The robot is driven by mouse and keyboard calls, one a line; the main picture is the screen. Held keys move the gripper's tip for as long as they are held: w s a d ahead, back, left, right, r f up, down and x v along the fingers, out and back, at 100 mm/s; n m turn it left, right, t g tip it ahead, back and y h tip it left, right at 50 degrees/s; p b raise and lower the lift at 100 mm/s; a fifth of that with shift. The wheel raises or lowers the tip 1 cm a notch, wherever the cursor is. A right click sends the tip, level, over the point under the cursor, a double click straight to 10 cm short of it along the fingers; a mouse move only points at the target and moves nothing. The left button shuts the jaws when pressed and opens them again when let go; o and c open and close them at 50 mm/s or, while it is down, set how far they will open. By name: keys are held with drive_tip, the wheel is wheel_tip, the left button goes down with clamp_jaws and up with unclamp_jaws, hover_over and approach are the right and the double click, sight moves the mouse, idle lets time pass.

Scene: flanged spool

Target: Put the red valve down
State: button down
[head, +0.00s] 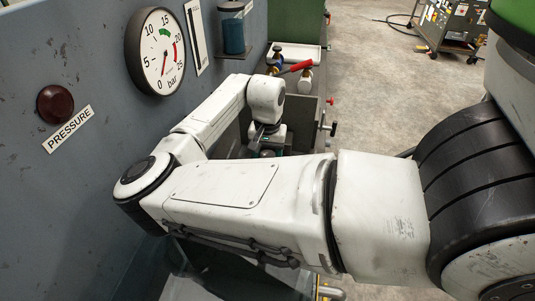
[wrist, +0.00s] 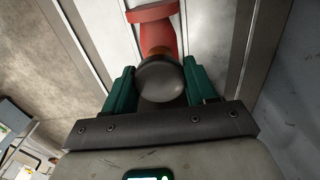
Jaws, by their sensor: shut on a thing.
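The red valve (wrist: 158,38) shows in the wrist view as a red body with a dark grey rounded end (wrist: 161,80). The rounded end sits between the two green fingers of my gripper (wrist: 160,84), which are shut on it. The red part extends beyond the fingers, over a pale surface with metal edges. I cannot tell whether the valve touches that surface. In the head view my gripper (head: 267,152) points down inside the grey bench area, partly behind my own arm. The valve is hidden there.
A blue and brass fitting with a red lever (head: 300,66) stands behind my gripper, near a white tray (head: 296,53). A wall with a pressure gauge (head: 161,51) and a blue-filled jar (head: 233,28) is close on the left. Open floor (head: 370,90) lies right.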

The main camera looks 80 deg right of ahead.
drive_tip(key=shift+c, duration=1.7)
unclamp_jaws()
drive_tip(key=shift+f, duration=0.1)
wheel_tip(320, 180, up, 12)
drive_tip(key=b, duration=0.1)
drive_tip(key=shift+b, duration=0.4)
